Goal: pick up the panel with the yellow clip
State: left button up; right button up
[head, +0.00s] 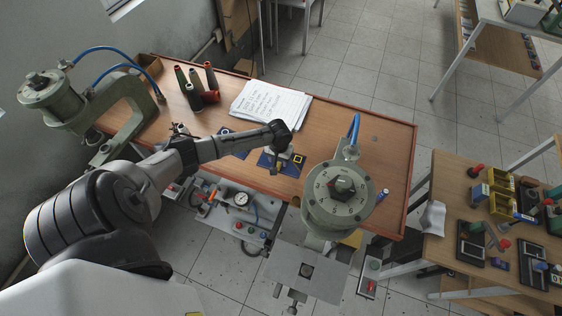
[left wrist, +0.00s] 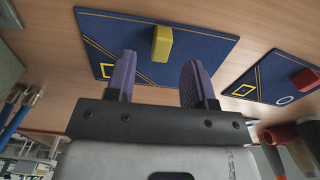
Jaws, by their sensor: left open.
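The panel with the yellow clip (left wrist: 175,25) is dark blue with printed lines and a yellow square, and lies flat on the wooden bench. Its yellow clip (left wrist: 161,42) stands up near its edge on my side. In the head view this panel (head: 291,168) is partly hidden by my left gripper (head: 277,152). In the left wrist view my left gripper (left wrist: 158,82) is open and empty, with purple fingers apart. The clip appears beyond the gap between the fingertips; contact is not visible. My right gripper is not in view.
Another blue panel (left wrist: 270,78) with a red clip (left wrist: 305,79) lies beside it. Thread spools (head: 203,95) and a notebook (head: 270,103) stand behind. A press with a round dial (head: 341,194) is close on the right, another press (head: 50,92) at far left.

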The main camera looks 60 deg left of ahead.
pick_arm(q)
jog(key=shift+f, duration=1.2)
grip_shut()
